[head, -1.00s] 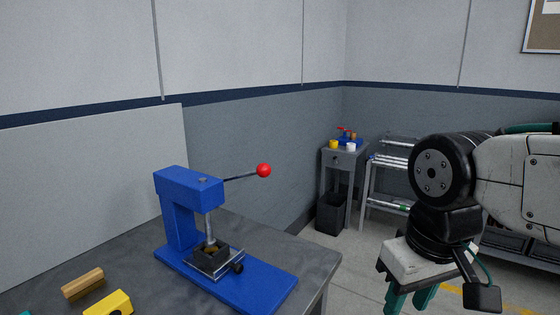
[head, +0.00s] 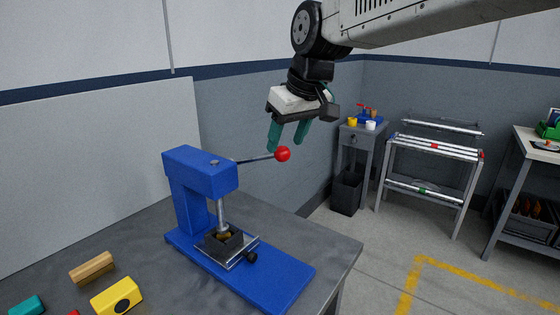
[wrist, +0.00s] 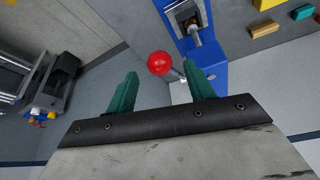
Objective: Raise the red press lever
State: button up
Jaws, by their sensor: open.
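The blue press (head: 205,175) stands on the grey bench. Its lever (head: 255,158) is a thin dark rod that reaches out to the right, close to level, and ends in a red ball knob (head: 283,154). My gripper (head: 287,148) hangs above the lever end with its green fingers open and pointing down. In the head view the fingertips are near the knob. In the wrist view the red knob (wrist: 160,63) and its rod show beyond and between the two fingers, closer to the right one. I see no grip on the knob. Exact depth is hard to tell.
A wooden block (head: 92,268), a yellow block (head: 117,296) and a teal block (head: 27,306) lie at the bench's left front. A grey cabinet (head: 357,155), a black bin (head: 346,193) and a rack (head: 428,180) stand behind. Floor right of the bench is clear.

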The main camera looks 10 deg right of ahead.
aim_at(283, 152)
jog(key=x, duration=0.7)
jog(key=shift+s, duration=0.15)
jog(key=shift+d, duration=0.1)
grip_shut()
jog(key=shift+r, duration=0.1)
